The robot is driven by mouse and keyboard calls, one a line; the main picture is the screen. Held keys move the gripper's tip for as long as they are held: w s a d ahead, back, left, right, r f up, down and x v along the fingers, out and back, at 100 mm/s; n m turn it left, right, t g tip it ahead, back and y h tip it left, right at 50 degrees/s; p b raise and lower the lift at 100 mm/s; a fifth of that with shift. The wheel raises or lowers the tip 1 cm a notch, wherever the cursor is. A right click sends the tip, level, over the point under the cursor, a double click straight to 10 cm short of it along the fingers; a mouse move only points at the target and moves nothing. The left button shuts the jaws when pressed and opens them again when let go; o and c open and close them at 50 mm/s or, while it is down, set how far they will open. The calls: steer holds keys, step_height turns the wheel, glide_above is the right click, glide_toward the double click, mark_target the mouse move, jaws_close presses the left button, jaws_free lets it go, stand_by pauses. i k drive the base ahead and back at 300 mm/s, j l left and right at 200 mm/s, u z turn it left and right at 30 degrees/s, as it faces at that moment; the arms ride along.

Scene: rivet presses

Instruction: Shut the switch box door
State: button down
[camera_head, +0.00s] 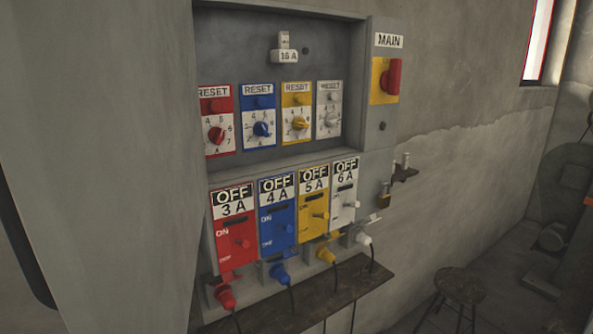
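The switch box (360,155) is mounted on the wall and its upper recess stands open. A large plain grey panel (120,150) fills the left foreground and meets the box's left side; it looks like the switch box door, swung open toward me. Inside the recess are four RESET dials in red (217,120), blue (259,116), yellow (297,110) and white (329,108). My gripper is not in view.
Below the recess are OFF switch panels in red (233,230), blue, yellow and white, with plugs and cables hanging beneath. A red MAIN switch (392,77) is at the right. A shelf (300,305) juts out below. A padlock (384,195) hangs nearby; a stool (460,285) stands lower right.

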mark_target(104, 179)
steer(key=k+j+u, duration=0.15)
steer(key=j+u, duration=0.15)
steer(key=k+j+u, duration=0.1)
steer(key=j+u, duration=0.25)
steer(key=l+u, duration=0.15)
steer(key=u, duration=0.2)
